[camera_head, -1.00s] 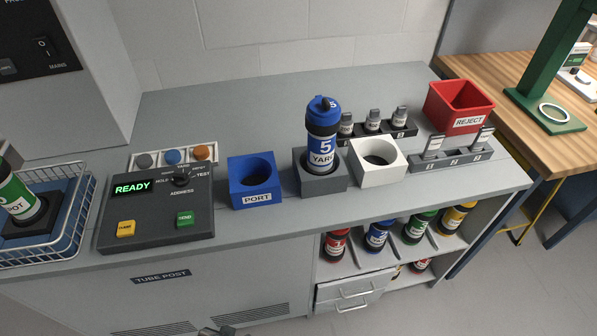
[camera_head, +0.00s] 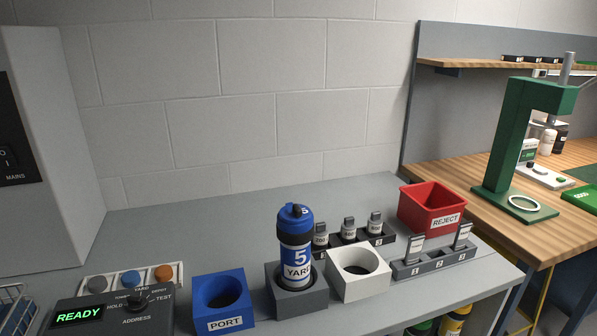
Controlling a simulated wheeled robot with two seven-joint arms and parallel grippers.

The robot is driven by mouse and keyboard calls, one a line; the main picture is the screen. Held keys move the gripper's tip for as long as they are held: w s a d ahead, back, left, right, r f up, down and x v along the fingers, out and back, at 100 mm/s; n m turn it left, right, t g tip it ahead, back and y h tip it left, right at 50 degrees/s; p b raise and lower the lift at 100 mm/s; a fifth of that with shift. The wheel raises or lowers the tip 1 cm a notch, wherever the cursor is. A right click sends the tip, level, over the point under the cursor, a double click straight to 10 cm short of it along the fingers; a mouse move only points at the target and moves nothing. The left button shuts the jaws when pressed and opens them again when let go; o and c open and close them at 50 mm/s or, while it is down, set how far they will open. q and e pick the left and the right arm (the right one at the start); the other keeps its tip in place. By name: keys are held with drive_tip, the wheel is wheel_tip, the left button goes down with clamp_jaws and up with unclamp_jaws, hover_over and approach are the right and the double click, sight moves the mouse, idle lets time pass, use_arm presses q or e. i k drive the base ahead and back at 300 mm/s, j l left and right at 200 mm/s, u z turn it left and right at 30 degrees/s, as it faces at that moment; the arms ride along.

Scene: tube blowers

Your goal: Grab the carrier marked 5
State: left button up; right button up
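The carrier marked 5 (camera_head: 295,250) is a blue cylinder with a blue and black cap and a white label reading 5 and YARD. It stands upright in the grey square holder (camera_head: 299,302) on the grey bench. Its lower end is hidden inside the holder. Neither of my grippers shows in the head view.
The blue PORT block (camera_head: 224,322) stands left of the grey holder, and an empty white holder (camera_head: 361,289) stands right. Racks with grey tags (camera_head: 433,264) and a red REJECT bin (camera_head: 432,223) lie further right. A control box reading READY (camera_head: 110,322) is at lower left.

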sight(296, 275)
drive_tip(key=l+u, duration=0.15)
drive_tip(key=l, duration=1.55)
